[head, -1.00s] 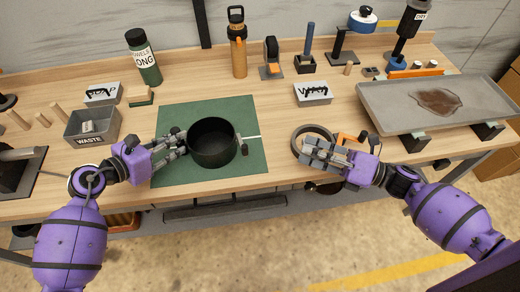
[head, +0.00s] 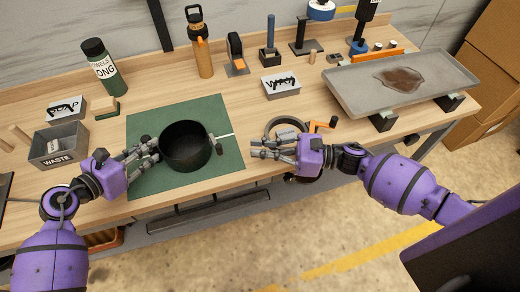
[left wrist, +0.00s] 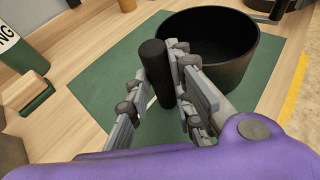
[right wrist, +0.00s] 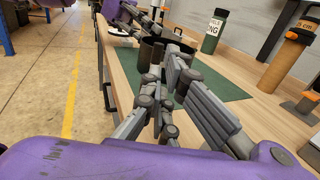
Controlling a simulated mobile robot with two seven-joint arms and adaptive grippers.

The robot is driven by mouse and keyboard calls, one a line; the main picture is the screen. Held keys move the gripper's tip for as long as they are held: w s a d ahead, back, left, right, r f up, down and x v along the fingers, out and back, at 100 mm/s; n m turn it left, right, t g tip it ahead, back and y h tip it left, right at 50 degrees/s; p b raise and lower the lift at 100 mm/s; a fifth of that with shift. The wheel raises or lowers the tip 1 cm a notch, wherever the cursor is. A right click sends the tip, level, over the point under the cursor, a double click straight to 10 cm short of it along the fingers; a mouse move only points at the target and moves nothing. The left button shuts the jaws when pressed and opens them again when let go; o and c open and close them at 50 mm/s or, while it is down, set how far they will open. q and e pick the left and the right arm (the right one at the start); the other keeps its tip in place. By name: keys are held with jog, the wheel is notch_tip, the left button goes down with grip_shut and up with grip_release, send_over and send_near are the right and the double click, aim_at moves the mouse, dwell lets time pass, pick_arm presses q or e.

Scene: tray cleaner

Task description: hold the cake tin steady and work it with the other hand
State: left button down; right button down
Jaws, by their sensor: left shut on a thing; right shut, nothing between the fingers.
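The black round cake tin (head: 186,150) stands on the green mat (head: 215,112), open side up, with a dark upright handle on its left and another on its right. My left gripper (head: 146,150) is at the tin's left side. In the left wrist view its fingers are shut on the dark handle (left wrist: 155,68), with the tin wall (left wrist: 225,70) beside it. My right gripper (head: 256,147) is shut and empty, right of the tin and apart from it, just past the mat's right edge.
A dark ring (head: 272,124) with an orange piece (head: 322,124) lies behind my right gripper. A large grey tray (head: 345,85) with a brown stain stands raised at right. A waste bin (head: 60,147), green bottle (head: 108,75) and orange bottle (head: 202,58) stand left and behind.

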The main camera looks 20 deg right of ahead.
aim_at(221, 151)
jog(key=x, duration=0.7)
jog(key=shift+s+a+m+t+h, duration=0.5)
jog(key=shift+m+t, duration=0.2)
jog(key=shift+t, duration=0.3)
jog(key=shift+s+a, duration=0.1)
jog(key=shift+a, duration=0.4)
